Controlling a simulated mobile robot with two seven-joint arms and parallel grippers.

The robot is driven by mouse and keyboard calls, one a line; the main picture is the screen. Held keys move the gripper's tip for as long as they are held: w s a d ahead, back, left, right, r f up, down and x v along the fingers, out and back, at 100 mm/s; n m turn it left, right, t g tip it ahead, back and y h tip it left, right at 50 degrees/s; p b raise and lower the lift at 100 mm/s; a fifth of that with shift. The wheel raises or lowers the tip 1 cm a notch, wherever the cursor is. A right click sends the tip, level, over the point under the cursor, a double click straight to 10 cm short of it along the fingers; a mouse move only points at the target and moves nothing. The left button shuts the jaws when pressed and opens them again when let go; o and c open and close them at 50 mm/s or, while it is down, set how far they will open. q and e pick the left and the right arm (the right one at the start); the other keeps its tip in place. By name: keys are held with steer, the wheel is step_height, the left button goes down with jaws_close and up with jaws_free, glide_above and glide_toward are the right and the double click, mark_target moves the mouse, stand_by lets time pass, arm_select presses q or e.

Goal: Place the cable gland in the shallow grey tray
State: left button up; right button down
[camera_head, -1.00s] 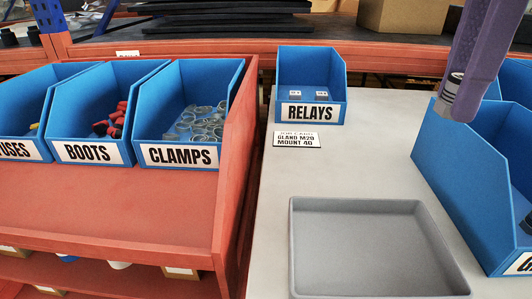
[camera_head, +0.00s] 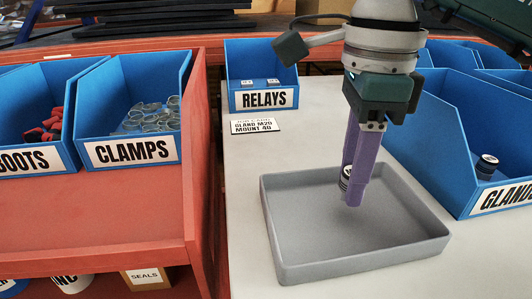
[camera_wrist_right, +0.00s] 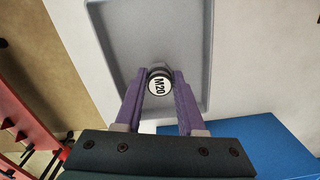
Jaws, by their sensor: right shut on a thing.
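The shallow grey tray (camera_head: 300,262) stands on the light worktop in the head view and also shows in the right wrist view (camera_wrist_right: 196,50). My right gripper (camera_head: 353,185) has purple fingers and is above the tray, pointing down. It is shut on the cable gland (camera_head: 345,178), a dark piece with a white end marked M20. In the right wrist view the gland (camera_wrist_right: 159,84) sits between the fingertips (camera_wrist_right: 160,88), with the tray behind it. The fingers partly hide the gland in the head view. My left gripper is not in view.
A blue bin labelled GLANDS (camera_head: 440,150) stands right of the tray, with a dark gland (camera_head: 486,166) inside. The RELAYS bin (camera_head: 240,75) and a small printed card (camera_head: 255,126) are behind the tray. BOOTS and CLAMPS bins (camera_head: 135,152) stand on the red shelf at left.

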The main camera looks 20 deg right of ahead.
mark_target(342, 220)
step_height(342, 220, down, 4)
steer(key=shift+f+b, duration=0.1)
steer(key=shift+b, duration=0.2)
steer(key=shift+f, duration=0.1)
steer(key=shift+f, duration=0.15)
steer(key=c, duration=0.5)
jaws_free()
